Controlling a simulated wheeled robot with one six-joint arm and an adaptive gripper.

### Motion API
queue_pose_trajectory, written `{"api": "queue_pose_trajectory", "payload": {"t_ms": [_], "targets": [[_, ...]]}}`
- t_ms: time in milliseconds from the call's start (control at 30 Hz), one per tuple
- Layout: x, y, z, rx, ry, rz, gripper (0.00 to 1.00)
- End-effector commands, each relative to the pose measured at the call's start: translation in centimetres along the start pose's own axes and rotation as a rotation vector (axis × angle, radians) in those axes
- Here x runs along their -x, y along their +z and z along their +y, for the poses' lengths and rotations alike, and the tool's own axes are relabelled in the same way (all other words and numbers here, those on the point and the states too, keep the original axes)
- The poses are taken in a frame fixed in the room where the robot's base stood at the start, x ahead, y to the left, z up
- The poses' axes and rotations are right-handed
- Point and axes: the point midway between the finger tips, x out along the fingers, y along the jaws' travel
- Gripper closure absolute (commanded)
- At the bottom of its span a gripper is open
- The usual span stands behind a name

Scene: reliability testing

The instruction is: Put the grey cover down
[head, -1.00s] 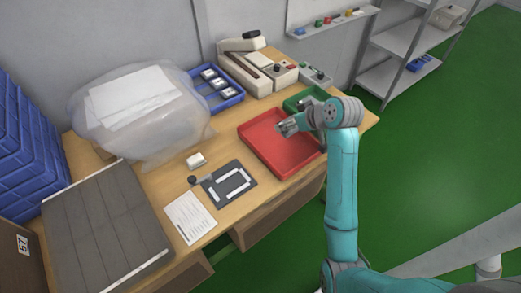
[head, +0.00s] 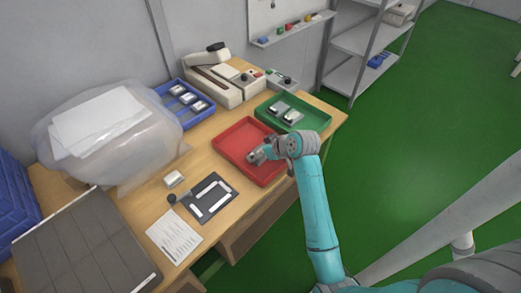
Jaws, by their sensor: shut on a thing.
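My gripper (head: 257,156) is over the right half of the red tray (head: 229,143), with its fingers pointing left and down. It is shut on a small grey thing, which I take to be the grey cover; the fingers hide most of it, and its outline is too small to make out. I cannot tell whether it touches the tray floor. The part of the red tray that shows looks empty.
A green tray (head: 318,121) with grey parts stands behind my gripper. A blue tray (head: 166,88) holds several small units. A silver-white unit (head: 174,179), a dark fixture plate (head: 225,190) and a paper sheet (head: 172,238) lie left of the red tray.

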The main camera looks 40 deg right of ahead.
Motion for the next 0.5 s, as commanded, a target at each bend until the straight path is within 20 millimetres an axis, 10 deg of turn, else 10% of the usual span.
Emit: {"api": "queue_pose_trajectory", "payload": {"t_ms": [267, 300, 500], "targets": [[-0.16, 0.14, 0.01, 0.0, 0.0, 0.001, 0.41], [-0.15, 0.11, 0.02, 0.0, 0.0, 0.001, 0.0], [-0.14, 0.11, 0.01, 0.0, 0.0, 0.001, 0.0]]}}
